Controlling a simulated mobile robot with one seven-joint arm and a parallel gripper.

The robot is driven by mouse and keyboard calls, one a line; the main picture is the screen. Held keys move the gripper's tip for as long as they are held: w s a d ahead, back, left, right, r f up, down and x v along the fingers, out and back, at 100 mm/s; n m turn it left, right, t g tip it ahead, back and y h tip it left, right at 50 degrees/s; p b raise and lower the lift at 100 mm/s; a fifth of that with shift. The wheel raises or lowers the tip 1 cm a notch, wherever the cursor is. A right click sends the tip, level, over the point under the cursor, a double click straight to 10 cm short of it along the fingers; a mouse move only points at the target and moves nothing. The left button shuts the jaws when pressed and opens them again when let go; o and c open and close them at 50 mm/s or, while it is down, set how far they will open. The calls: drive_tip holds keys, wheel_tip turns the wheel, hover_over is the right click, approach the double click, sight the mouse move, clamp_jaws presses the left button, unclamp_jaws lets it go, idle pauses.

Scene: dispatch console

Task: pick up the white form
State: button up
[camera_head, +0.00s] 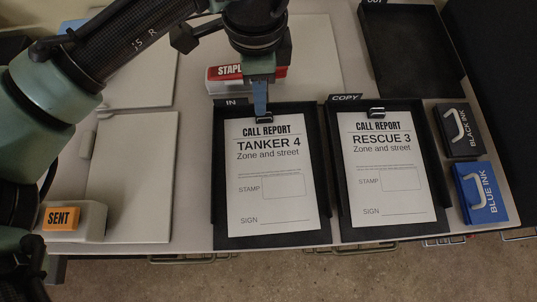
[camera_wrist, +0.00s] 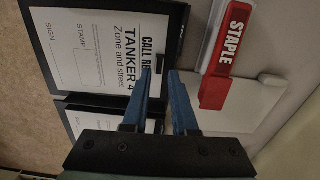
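A white form headed "CALL REPORT TANKER 4" (camera_head: 270,178) lies in the black IN tray (camera_head: 219,195), with a small black clip (camera_head: 267,117) at its top edge. It also shows in the wrist view (camera_wrist: 90,45), with the clip (camera_wrist: 159,65). A second white form, "RESCUE 3" (camera_head: 387,170), lies in the black COPY tray (camera_head: 433,165) to the right, with its own clip (camera_head: 376,112). My gripper (camera_head: 260,114) is over the top edge of the TANKER 4 form, by its clip.
A red-and-white STAPLE stapler (camera_head: 228,74) lies just behind the IN tray, close to my gripper. BLACK INK (camera_head: 459,130) and BLUE INK (camera_head: 480,195) pads sit at right. An empty black OUT tray (camera_head: 410,50) is behind. A SENT button box (camera_head: 75,220) is at left.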

drive_tip(key=shift+a+f, duration=0.2)
drive_tip(key=shift+f, duration=2.5)
clamp_jaws()
